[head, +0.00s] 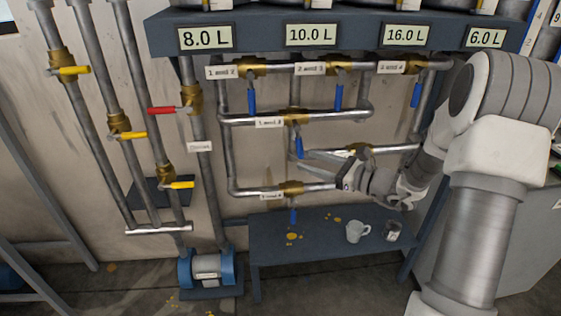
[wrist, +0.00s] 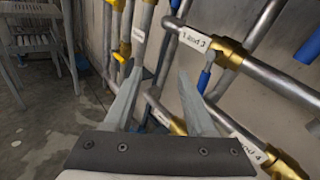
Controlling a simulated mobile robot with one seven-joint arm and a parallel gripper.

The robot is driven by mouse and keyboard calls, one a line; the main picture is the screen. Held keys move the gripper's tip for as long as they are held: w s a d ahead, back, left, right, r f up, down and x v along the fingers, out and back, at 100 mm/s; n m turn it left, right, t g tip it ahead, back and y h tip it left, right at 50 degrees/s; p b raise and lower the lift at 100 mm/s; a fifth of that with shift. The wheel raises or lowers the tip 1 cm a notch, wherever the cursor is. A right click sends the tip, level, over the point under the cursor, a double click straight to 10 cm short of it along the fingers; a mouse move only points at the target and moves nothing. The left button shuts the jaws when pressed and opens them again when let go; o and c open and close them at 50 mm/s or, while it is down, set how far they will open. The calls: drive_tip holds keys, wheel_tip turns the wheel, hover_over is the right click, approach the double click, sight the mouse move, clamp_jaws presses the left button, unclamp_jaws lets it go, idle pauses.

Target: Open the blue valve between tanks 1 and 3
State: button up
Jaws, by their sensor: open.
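The valve labelled "1 and 3" has a brass body (head: 296,118) on the middle horizontal pipe. Its blue handle (head: 299,147) hangs down, crosswise to the pipe. In the wrist view, what looks like the same handle (wrist: 205,80) shows just beyond the right finger, under its brass body (wrist: 230,53). My gripper (head: 303,157) is open and empty, its fingers pointing left, with the tips close to the handle's lower end in the head view. It also shows in the wrist view (wrist: 161,72). I cannot tell whether a finger touches the handle.
Other blue handles hang on neighbouring pipes, one above right (head: 338,97) and one below (head: 293,216). A blue-grey bench (head: 270,240) below holds a mug (head: 356,231) and a can (head: 392,231). A red handle (head: 161,110) and yellow handles are at left.

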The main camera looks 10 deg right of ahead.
drive_tip(key=s+a+r+n+g+p, duration=0.2)
drive_tip(key=s+a+r+n+g, duration=0.4)
drive_tip(key=s+a+r+n, duration=0.1)
drive_tip(key=shift+s+a+r+n+g+p, duration=0.2)
drive_tip(key=shift+s+a+n+g+p, duration=0.3)
drive_tip(key=shift+s+a, duration=0.95)
drive_tip(key=shift+s+d, duration=0.2)
drive_tip(key=shift+d, duration=0.05)
